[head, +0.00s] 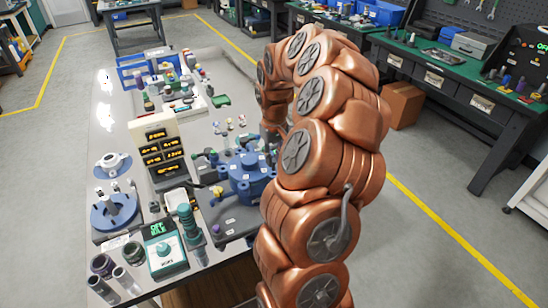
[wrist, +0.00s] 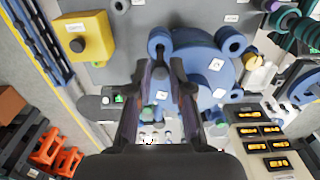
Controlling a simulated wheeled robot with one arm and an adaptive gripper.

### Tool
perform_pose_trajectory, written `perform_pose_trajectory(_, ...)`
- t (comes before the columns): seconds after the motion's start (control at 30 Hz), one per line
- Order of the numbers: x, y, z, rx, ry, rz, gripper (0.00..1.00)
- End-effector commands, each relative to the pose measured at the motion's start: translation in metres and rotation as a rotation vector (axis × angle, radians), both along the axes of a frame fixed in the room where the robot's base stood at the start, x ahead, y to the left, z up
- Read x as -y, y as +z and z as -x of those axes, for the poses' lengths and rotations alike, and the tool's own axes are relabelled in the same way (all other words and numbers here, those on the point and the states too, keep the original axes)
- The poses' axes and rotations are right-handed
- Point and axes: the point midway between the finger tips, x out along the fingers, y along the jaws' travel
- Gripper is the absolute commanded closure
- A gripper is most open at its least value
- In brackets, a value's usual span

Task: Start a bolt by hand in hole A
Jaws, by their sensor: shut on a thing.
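The blue flanged test body (head: 248,182) stands on a dark plate at the middle of the bench in the head view. In the wrist view, the blue body (wrist: 200,62) shows a round top, several bosses around its rim and small white labels too blurred to read. My gripper (wrist: 160,68) is in front of its near-left edge, with its two dark fingers pointing at it. The fingers are closed on a small, narrow thing, apparently a bolt (wrist: 160,50), mostly hidden between them. I cannot tell which boss is hole A or whether the bolt touches it.
A display panel (head: 160,146) with orange readouts stands left of the body. A teal meter (head: 165,252), grey cylinders (head: 126,280) and a blue flanged part (head: 115,212) occupy the bench's near left. A yellow box with a black button (wrist: 86,38) is close by in the wrist view.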

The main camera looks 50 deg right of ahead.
Motion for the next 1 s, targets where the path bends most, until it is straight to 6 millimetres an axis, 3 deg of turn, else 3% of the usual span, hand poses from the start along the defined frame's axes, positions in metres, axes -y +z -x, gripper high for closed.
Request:
perform_pose_trajectory(0.57, 0.0, -0.001, 0.0, 0.0, 0.0, 0.0, 1.0)
perform_pose_trajectory(1.0, 0.0, -0.012, 0.0, -0.001, 0.0, 0.0, 1.0)
